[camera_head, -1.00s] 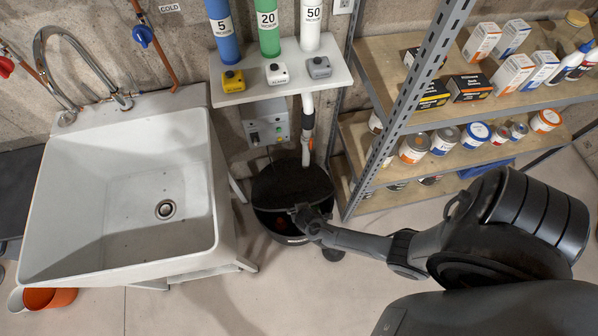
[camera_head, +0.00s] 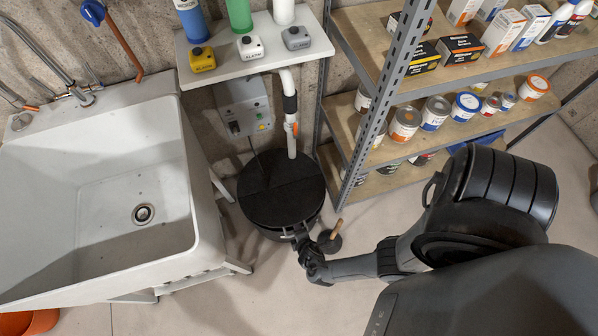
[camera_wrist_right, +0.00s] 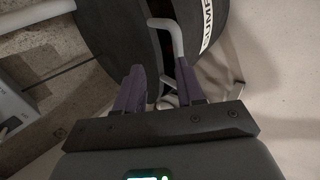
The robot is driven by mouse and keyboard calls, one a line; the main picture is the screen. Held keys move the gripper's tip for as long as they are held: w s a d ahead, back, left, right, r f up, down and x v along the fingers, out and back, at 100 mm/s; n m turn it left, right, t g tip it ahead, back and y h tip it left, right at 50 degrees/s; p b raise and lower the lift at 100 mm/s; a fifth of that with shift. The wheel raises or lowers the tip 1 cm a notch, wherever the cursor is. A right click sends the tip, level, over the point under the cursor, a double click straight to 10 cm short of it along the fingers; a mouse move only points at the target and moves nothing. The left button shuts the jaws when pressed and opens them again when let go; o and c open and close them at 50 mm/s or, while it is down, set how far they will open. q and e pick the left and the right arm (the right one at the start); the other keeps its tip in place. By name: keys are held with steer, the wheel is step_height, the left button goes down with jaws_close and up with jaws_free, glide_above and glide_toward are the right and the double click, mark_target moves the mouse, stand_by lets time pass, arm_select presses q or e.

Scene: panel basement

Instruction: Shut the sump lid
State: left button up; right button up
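The black sump lid (camera_head: 270,165) lies over the round black sump (camera_head: 285,230) below the white shelf in the head view. It looks flat, with a seam across it, and no opening shows. In the right wrist view the lid (camera_wrist_right: 120,40) is a dark disc at the left, beside the sump wall with a white SUMP label (camera_wrist_right: 207,20). A grey bent handle (camera_wrist_right: 179,40) runs down between them. My right gripper (camera_head: 301,236) is at the sump's front edge. Its fingers (camera_wrist_right: 160,85) are apart, close to the handle's lower end. My left gripper is out of view.
A white sink (camera_head: 95,190) stands left of the sump. A plunger (camera_head: 330,240) stands just right of my right gripper. A metal shelf unit (camera_head: 385,110) with cans and boxes stands at the right. A pipe (camera_head: 291,120) drops behind the sump. Floor in front is clear.

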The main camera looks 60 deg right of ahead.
steer(key=shift+s+a, duration=0.1)
steer(key=shift+s, duration=0.05)
steer(key=p+v, duration=0.5)
steer(key=v, duration=0.5)
steer(key=shift+r+p, duration=0.3)
steer(key=shift+p, duration=0.1)
steer(key=shift+s+a, duration=0.1)
steer(key=shift+a, duration=0.05)
